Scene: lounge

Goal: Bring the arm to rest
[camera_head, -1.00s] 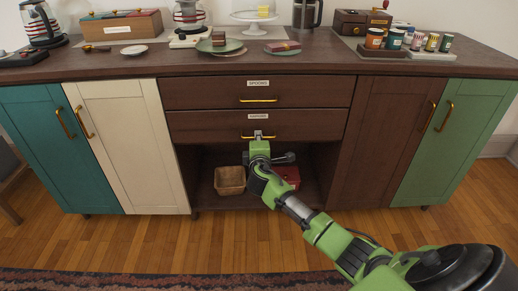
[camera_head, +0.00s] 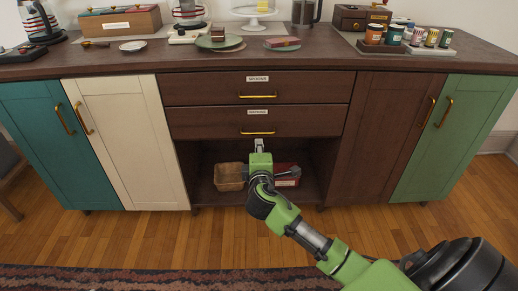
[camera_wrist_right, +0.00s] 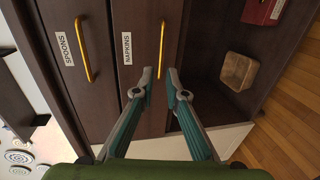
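My right arm comes in from the lower right in the head view. Its green gripper (camera_head: 259,146) is in front of the sideboard, just below the handle (camera_head: 258,133) of the lower drawer (camera_head: 212,123). In the right wrist view the two fingers (camera_wrist_right: 160,84) are apart with nothing between them. The brass handle of the drawer labelled napkins also shows there (camera_wrist_right: 162,50), beyond the fingertips and apart from them. Both drawers look shut. My left gripper is in neither view.
The sideboard top (camera_head: 330,55) carries plates, jars, a grinder and a cake stand. Cupboard doors flank the drawers. The wooden floor in front is clear up to a patterned rug (camera_head: 150,279).

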